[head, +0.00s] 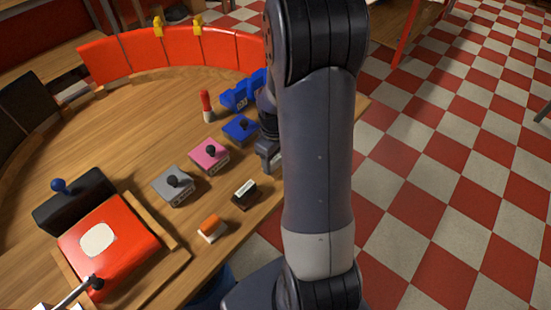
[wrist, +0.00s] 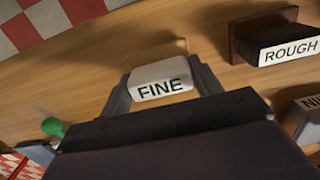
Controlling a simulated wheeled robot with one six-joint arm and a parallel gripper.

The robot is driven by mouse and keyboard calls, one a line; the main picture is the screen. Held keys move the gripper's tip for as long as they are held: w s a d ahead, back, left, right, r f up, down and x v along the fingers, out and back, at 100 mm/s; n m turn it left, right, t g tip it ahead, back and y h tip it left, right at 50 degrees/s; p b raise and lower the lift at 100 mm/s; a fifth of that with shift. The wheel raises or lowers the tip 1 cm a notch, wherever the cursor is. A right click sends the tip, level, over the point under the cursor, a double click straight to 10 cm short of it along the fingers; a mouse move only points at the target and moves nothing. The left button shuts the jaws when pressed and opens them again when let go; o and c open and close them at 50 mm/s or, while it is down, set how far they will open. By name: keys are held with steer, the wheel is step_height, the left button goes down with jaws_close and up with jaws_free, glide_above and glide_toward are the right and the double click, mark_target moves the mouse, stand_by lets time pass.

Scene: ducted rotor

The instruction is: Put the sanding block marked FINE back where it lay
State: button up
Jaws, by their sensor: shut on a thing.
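The white sanding block marked FINE (wrist: 160,86) is between the two grey fingers of my gripper (wrist: 161,79) in the wrist view, with its label facing the camera. My gripper is shut on it. A wooden tabletop lies behind and below the block; I cannot tell whether the block touches it. In the head view my gripper (head: 268,152) is partly hidden by my arm, near the table's right edge, and the FINE block cannot be made out there. A block marked ROUGH (wrist: 281,44), dark on a brown base, stands to the right in the wrist view.
A label beginning "NI" (wrist: 308,103) shows at the wrist view's right edge, and a green knob (wrist: 52,127) at lower left. In the head view, blue (head: 238,131), pink (head: 208,158) and grey (head: 170,193) knobbed boxes, a dark block (head: 243,200) and an orange-topped block (head: 212,226) stand nearby.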

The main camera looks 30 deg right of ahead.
steer(key=shift+f, duration=0.25)
steer(key=shift+f, duration=0.2)
steer(key=o, duration=0.9)
steer(key=shift+o, duration=0.2)
steer(key=shift+r, duration=0.15)
step_height(320, 180, up, 12)
steer(key=shift+w, duration=0.15)
